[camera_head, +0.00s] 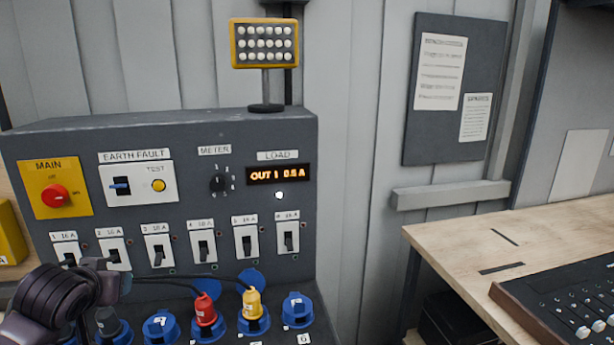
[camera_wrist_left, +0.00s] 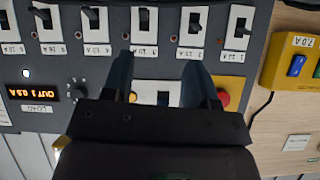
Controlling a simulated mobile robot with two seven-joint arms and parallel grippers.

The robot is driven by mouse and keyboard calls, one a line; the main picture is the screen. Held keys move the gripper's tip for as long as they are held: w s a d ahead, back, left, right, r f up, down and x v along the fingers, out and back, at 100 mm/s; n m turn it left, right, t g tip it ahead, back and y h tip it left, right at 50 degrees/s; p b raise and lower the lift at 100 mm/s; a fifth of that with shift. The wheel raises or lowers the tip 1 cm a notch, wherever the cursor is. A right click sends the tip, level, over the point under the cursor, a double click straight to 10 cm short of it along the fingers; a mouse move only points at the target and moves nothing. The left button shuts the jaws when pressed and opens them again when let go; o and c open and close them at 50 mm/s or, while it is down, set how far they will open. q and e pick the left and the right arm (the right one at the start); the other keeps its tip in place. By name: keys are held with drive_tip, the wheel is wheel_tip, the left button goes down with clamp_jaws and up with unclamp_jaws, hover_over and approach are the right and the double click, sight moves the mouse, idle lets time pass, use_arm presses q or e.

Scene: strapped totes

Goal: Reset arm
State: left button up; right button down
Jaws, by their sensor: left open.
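My left gripper (camera_wrist_left: 160,72) is open and empty in the left wrist view, its two dark blue fingers spread in front of the panel. Between them shows part of the white earth-fault plate (camera_wrist_left: 150,97). In the head view my left arm comes in at the lower left, in front of the grey power cabinet (camera_head: 150,205). No part of my right arm or gripper is in view.
The cabinet carries a red main knob (camera_head: 55,196), a row of breaker switches (camera_head: 203,244), and a display (camera_head: 278,174) reading "OUT 1 0.5 A". Red (camera_head: 205,312) and yellow plugs (camera_head: 252,304) sit in lower sockets. A wooden bench (camera_head: 530,240) stands right.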

use_arm(q)
drive_tip(key=s+d+f+m+g, duration=0.1)
drive_tip(key=s+d+f+g, duration=0.35)
drive_tip(key=s+f, duration=0.9)
drive_tip(key=s+d+f+g+h, duration=0.1)
drive_tip(key=s+d+f, duration=0.2)
drive_tip(key=s, duration=0.5)
drive_tip(key=s+d+f+g+h, duration=0.1)
drive_tip(key=s+d+f+g, duration=0.15)
drive_tip(key=s, duration=0.55)
drive_tip(key=w+f+t, duration=0.3)
drive_tip(key=f+t, duration=0.1)
drive_tip(key=f, duration=0.2)
drive_tip(key=w+f+m+t+b, duration=0.1)
drive_tip(key=w+f+t, duration=0.2)
drive_tip(key=f, duration=0.4)
drive_tip(key=shift+w+t, duration=0.4)
drive_tip(key=shift+t, duration=0.4)
